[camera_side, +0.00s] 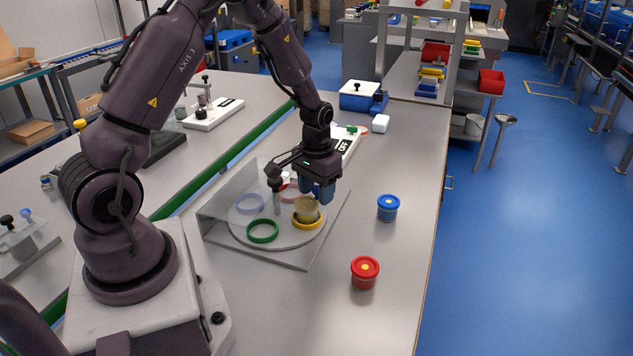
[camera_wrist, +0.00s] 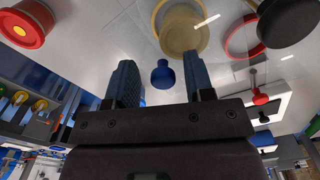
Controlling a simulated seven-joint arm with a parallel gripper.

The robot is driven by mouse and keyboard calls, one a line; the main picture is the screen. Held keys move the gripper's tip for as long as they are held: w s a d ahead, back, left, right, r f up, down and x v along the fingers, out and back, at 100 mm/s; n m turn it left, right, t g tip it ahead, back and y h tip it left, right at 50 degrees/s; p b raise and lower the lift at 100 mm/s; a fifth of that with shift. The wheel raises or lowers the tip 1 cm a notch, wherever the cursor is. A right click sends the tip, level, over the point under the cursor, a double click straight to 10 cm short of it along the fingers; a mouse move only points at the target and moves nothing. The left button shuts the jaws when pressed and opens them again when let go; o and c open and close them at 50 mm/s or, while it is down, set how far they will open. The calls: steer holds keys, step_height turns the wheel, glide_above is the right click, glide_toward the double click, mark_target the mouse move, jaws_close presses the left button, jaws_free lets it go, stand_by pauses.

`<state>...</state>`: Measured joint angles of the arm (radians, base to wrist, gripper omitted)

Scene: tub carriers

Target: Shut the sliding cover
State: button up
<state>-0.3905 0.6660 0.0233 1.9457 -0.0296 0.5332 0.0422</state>
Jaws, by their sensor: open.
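My gripper (camera_side: 319,192) is open, its blue fingers pointing down just behind the tan tub (camera_side: 306,211). The tub sits at the yellow ring (camera_side: 307,223) on the round plate of a grey carrier (camera_side: 290,258). In the wrist view my gripper (camera_wrist: 161,75) has a blue knob (camera_wrist: 163,74) showing between its two fingers; I cannot tell if they touch it. The tan tub (camera_wrist: 183,28) is beyond the fingertips there. A clear panel (camera_side: 222,197) stands at the carrier's left side. I cannot tell which part is the sliding cover.
A black-knobbed post (camera_side: 275,190) stands on the plate near my gripper. A white-topped box (camera_side: 360,91) is behind.

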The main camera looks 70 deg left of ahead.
mark_target(316, 189)
step_height(316, 189, up, 13)
stand_by(0.4)
steer(key=s+d+r+m+t, duration=0.4)
steer(key=s+d+r, duration=0.8)
steer(key=s+d, duration=0.3)
steer(key=shift+s+r+t, duration=0.2)
steer(key=shift+r+t, duration=0.2)
steer(key=shift+t, duration=0.4)
